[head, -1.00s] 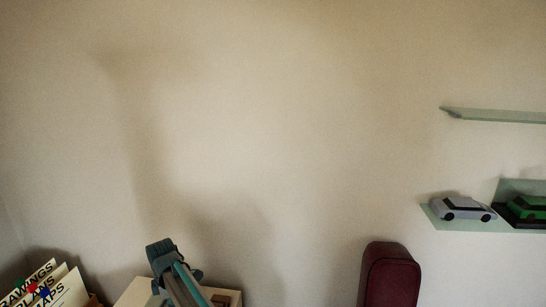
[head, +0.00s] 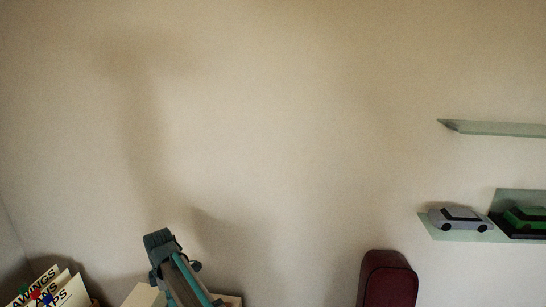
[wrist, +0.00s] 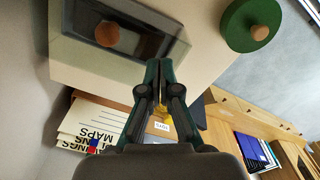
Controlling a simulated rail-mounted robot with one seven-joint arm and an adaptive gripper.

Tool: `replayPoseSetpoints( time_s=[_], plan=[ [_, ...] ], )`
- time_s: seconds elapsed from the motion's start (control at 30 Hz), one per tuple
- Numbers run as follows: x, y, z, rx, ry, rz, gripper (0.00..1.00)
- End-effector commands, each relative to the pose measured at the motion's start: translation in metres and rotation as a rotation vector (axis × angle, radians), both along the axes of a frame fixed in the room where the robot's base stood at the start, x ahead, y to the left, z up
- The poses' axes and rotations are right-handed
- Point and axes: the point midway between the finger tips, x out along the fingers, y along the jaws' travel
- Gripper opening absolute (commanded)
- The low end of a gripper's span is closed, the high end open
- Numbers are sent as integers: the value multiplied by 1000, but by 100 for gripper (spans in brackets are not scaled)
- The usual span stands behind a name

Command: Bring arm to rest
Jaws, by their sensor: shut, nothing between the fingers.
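My gripper (wrist: 157,75) shows in the wrist view with its two dark fingers closed together and nothing between them. I cannot tell how far the tips are from that surface. In the head view part of my arm (head: 175,270) rises at the bottom, left of centre; the fingers are not visible there.
Folders marked MAPS (wrist: 97,122) stand at the left in the wrist view. Blue binders (wrist: 250,150) sit in a wooden shelf (wrist: 235,115).

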Motion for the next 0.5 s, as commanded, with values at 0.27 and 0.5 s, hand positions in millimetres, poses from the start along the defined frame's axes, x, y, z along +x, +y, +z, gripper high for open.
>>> replayPoseSetpoints(
  time_s=[0.27, 0.5],
  plan=[
    [0, 0, 7, 0, 0, 0, 0],
    [1, -8, 2, -1, 1, -23, 0]
  ],
)
